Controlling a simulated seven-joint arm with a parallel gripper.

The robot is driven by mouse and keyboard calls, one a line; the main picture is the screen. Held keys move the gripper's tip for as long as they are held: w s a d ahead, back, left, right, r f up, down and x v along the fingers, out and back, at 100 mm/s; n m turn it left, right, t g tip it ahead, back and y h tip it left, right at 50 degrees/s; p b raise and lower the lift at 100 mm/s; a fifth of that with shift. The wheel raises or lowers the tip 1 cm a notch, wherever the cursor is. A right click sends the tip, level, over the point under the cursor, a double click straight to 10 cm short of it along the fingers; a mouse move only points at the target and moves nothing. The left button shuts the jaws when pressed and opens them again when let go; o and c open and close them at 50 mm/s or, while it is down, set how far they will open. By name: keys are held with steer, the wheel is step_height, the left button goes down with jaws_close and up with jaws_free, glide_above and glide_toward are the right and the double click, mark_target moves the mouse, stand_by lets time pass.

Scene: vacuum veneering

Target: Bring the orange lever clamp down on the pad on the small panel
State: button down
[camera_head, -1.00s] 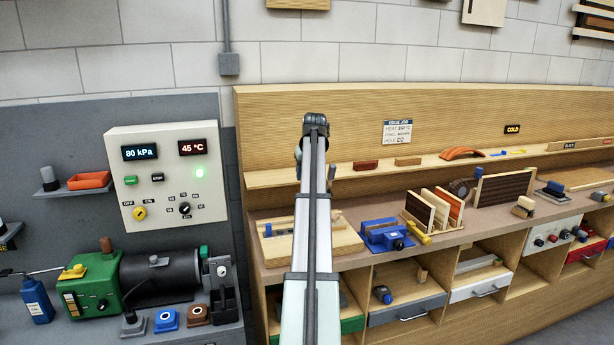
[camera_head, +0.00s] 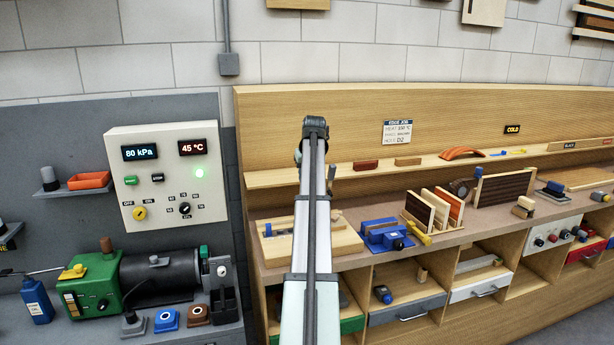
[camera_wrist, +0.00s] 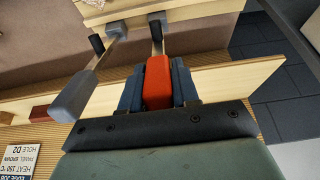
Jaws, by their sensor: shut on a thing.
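In the wrist view my gripper (camera_wrist: 156,92) has its two dark blue fingers on either side of the orange handle (camera_wrist: 158,78) of the lever clamp and is shut on it. A thin metal arm (camera_wrist: 157,46) with a black tip runs from the handle toward the pale wooden panel (camera_wrist: 135,12) at the top. I cannot tell whether that tip touches a pad. In the head view my arm hides the gripper and the clamp; part of the pale wooden board (camera_head: 345,243) shows beside it on the bench.
A second lever with a grey handle (camera_wrist: 76,95) stands close to the left of my gripper in the wrist view. In the head view a blue device (camera_head: 383,235) and a rack of upright panels (camera_head: 432,208) stand to the right. The control box (camera_head: 165,176) is at left.

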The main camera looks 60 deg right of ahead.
stand_by(0.4)
steer(key=shift+s+a+f+t+h, duration=0.3)
steer(key=shift+s+a+f, duration=0.05)
steer(key=shift+s+a, duration=0.25)
steer(key=shift+s+a+f+t+h, duration=1)
steer(key=shift+f+t+h, duration=0.2)
steer(key=shift+f, duration=0.4)
steer(key=shift+s+a+f+t+h, duration=0.95)
steer(key=shift+f+t+h, duration=0.25)
steer(key=shift+f, duration=0.45)
steer(key=shift+s+a+f+t+h, duration=1)
steer(key=shift+f+t+h, duration=0.2)
steer(key=shift+f, duration=0.4)
steer(key=c, duration=0.9)
jaws_free()
